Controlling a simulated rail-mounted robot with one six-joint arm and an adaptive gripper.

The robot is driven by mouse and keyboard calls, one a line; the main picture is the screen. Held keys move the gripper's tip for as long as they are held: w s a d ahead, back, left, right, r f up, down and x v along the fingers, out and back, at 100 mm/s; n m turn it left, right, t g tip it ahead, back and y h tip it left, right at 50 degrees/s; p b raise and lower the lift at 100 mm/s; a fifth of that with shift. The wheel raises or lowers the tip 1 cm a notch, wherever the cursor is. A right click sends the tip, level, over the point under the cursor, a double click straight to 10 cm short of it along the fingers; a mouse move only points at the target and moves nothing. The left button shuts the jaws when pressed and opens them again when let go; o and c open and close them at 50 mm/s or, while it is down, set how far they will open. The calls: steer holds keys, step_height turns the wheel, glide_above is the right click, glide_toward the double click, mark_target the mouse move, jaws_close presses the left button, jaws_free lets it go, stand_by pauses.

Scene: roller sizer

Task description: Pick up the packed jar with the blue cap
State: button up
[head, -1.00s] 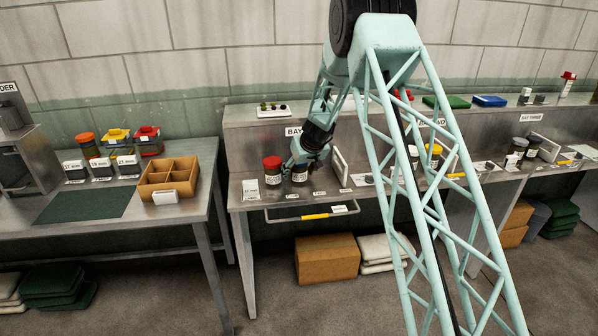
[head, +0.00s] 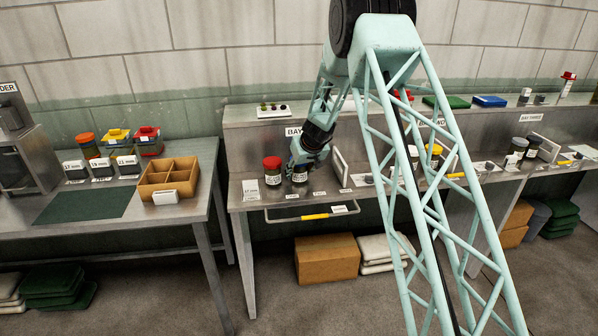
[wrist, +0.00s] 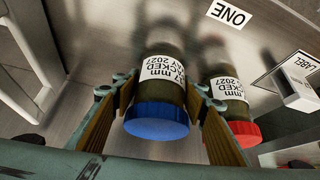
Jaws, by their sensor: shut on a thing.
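The jar with the blue cap (wrist: 157,121) stands upright between my gripper's two fingers in the wrist view. Its white label reads "PACKED". My gripper (wrist: 160,92) is shut on this jar, one finger against each side. In the head view the jar (head: 300,177) is at the left end of the bay one bench, and my gripper (head: 304,160) comes down over its top, hiding most of the cap. I cannot tell whether the jar's base touches the bench.
A red-capped jar (wrist: 232,95) stands close beside the held jar; it also shows in the head view (head: 272,175). An upright white-faced plate (head: 341,168) stands to the right of my gripper. The bench's front rail (head: 285,217) lies below.

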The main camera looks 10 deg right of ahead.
mark_target(300, 167)
steer(key=shift+r, duration=0.2)
steer(key=shift+r+p, duration=0.75)
steer(key=shift+r, duration=0.9)
steer(key=shift+s+f+b, duration=0.1)
steer(key=shift+s+b, duration=0.35)
steer(key=shift+s, duration=0.35)
steer(key=s+b, duration=0.2)
steer(key=s, duration=0.2)
steer(key=s+b, duration=0.2)
steer(key=s, duration=0.2)
steer(key=s+r+b, duration=0.1)
steer(key=s+b, duration=0.1)
steer(key=s, duration=0.1)
steer(key=shift+s, duration=0.4)
steer(key=shift+s+r, duration=0.25)
steer(key=shift+s, duration=0.9)
steer(key=shift+s, duration=0.15)
steer(key=shift+d, duration=0.1)
